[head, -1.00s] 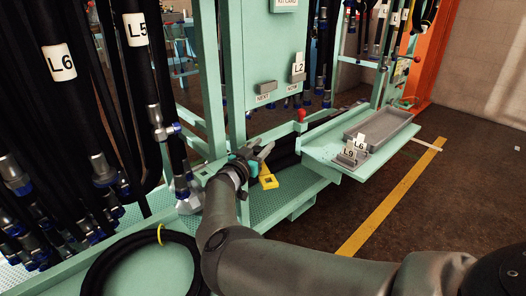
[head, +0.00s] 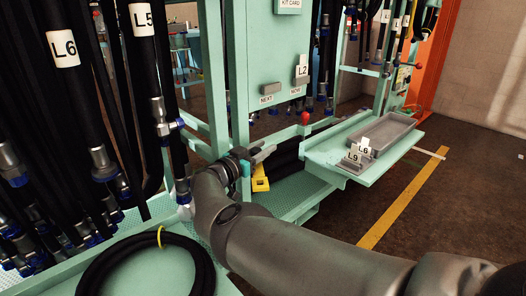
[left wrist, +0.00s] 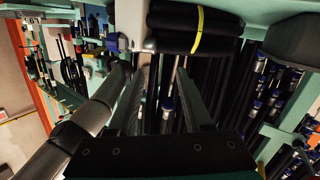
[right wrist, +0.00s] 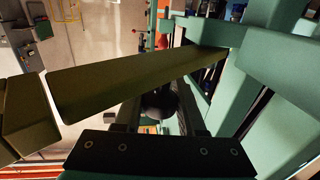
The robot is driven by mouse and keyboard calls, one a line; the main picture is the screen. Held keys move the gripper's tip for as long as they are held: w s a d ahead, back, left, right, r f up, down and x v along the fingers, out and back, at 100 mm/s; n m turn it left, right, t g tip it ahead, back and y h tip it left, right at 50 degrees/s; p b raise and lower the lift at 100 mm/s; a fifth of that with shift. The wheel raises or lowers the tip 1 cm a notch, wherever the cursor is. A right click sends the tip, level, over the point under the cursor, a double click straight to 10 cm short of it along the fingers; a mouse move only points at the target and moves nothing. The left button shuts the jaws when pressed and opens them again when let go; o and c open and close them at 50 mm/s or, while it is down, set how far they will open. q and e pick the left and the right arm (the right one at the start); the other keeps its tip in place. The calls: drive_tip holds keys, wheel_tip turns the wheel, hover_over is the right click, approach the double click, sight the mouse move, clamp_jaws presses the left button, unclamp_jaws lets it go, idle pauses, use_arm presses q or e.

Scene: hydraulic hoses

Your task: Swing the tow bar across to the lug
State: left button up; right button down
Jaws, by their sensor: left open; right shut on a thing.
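My right gripper (head: 257,158) is low beside the teal rack post, just above a yellow block (head: 260,184). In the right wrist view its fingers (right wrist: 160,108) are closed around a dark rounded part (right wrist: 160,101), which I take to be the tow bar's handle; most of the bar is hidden. I cannot pick out the lug with certainty. My left gripper is out of the head view. In the left wrist view its fingers (left wrist: 160,80) are apart and empty, in front of hanging black hoses.
A teal shelf (head: 335,163) with a grey tray (head: 398,128) and labels L6 and L9 juts out at right. A red knob (head: 305,118) stands left of it. Hoses hang thickly at left, above a coiled hose (head: 150,265). Open floor lies right of the yellow line (head: 400,205).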

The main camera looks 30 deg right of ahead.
use_arm(q)
drive_tip(key=shift+s+r+t, duration=0.15)
drive_tip(key=shift+s+t, duration=0.05)
drive_tip(key=shift+t, duration=0.1)
use_arm(e)
drive_tip(key=shift+r, duration=0.1)
drive_tip(key=c, duration=0.5)
unclamp_jaws()
use_arm(q)
drive_tip(key=shift+w, duration=0.1)
use_arm(e)
drive_tip(key=shift+a, duration=0.15)
